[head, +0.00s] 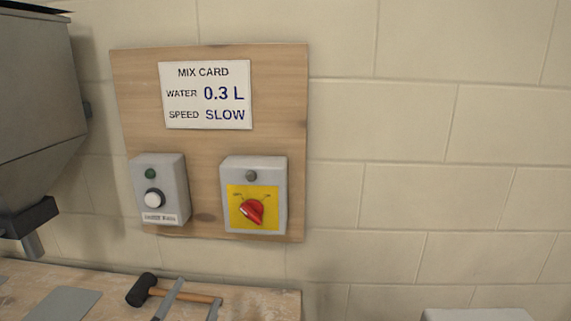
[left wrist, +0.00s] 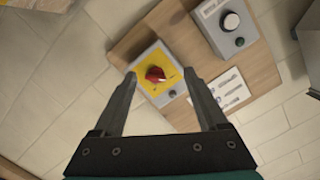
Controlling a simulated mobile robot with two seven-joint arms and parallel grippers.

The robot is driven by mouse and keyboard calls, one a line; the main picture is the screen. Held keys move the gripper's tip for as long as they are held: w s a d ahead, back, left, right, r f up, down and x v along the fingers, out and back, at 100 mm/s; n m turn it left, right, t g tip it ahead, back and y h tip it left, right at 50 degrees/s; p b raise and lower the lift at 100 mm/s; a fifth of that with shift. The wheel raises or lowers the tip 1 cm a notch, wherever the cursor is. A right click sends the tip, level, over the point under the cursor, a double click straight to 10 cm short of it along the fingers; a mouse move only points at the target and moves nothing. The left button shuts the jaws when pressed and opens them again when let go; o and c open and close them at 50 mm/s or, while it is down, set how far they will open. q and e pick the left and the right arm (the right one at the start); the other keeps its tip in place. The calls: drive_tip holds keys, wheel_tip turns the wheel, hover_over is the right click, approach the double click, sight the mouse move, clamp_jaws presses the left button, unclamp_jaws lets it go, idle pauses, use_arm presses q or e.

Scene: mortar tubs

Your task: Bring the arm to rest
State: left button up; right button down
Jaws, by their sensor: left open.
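My left gripper (head: 198,292) shows at the bottom of the head view, its two grey fingertips in front of the bench and apart from each other. In the left wrist view the left gripper (left wrist: 160,73) is open with nothing between its fingers. Beyond them is the red rotary knob (left wrist: 155,74) on its yellow plate. In the head view the red knob (head: 251,212) sits on a grey switch box on the wall board, above and right of the fingertips. My right gripper is not in view.
A wooden board (head: 210,60) holds the mix card (head: 206,96), reading water 0.3 L, speed SLOW, and a push-button box (head: 159,190). A grey hopper (head: 38,85) hangs at left. A black-headed mallet (head: 142,290) lies on the bench (head: 270,300). The wall at right is clear.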

use_arm(q)
drive_tip(key=s+a+f+n+g, duration=0.1)
drive_tip(key=s+f+n+g, duration=0.4)
drive_tip(key=s+f+g, duration=1.15)
drive_tip(key=s+f+t+b, duration=0.1)
drive_tip(key=s+f, duration=0.3)
drive_tip(key=f, duration=0.9)
drive_tip(key=s+f+t+b, duration=0.1)
drive_tip(key=s+f, duration=0.2)
drive_tip(key=f, duration=1)
drive_tip(key=s+a+f+g+b, duration=0.1)
drive_tip(key=s+a+f, duration=0.1)
drive_tip(key=s+f, duration=1.3)
drive_tip(key=shift+s+a, duration=0.2)
drive_tip(key=shift+a, duration=0.15)
drive_tip(key=shift+c, duration=0.2)
